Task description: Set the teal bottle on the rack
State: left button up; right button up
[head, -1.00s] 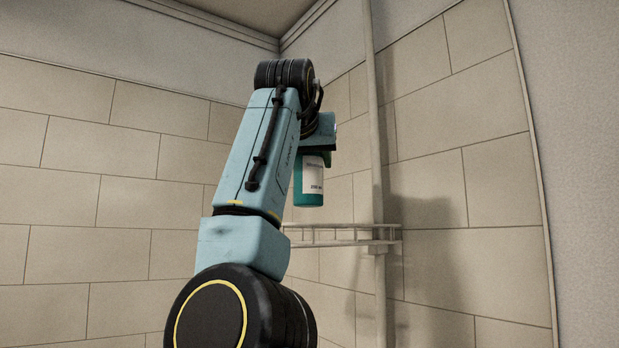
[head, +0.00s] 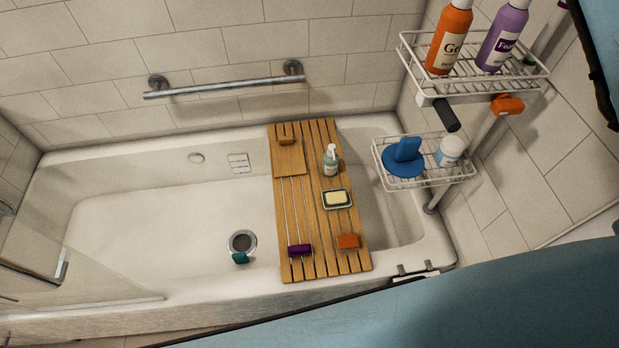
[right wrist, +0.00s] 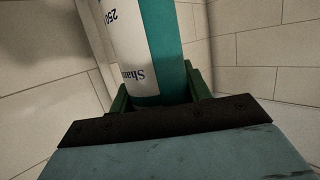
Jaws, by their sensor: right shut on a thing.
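The teal bottle (right wrist: 168,45) has a white label with dark print and fills the top middle of the right wrist view. My right gripper (right wrist: 159,88) is shut on it, with a green finger on each side. Neither the bottle nor this gripper shows in the head view, where a light blue part of my arm crosses the lower right. The head view shows an upper wire rack (head: 455,92) and a lower wire rack (head: 408,186) on a pole at the right. My left gripper is out of view.
The upper rack holds an orange bottle (head: 449,38) and a purple bottle (head: 502,36). The lower rack holds a blue object (head: 405,158) and a white jar (head: 450,151). A wooden bath tray (head: 316,240) with several items spans the bathtub (head: 130,215). A grab bar (head: 225,86) is on the wall.

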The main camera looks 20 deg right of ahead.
aim_at(295, 204)
jog(key=k, duration=1)
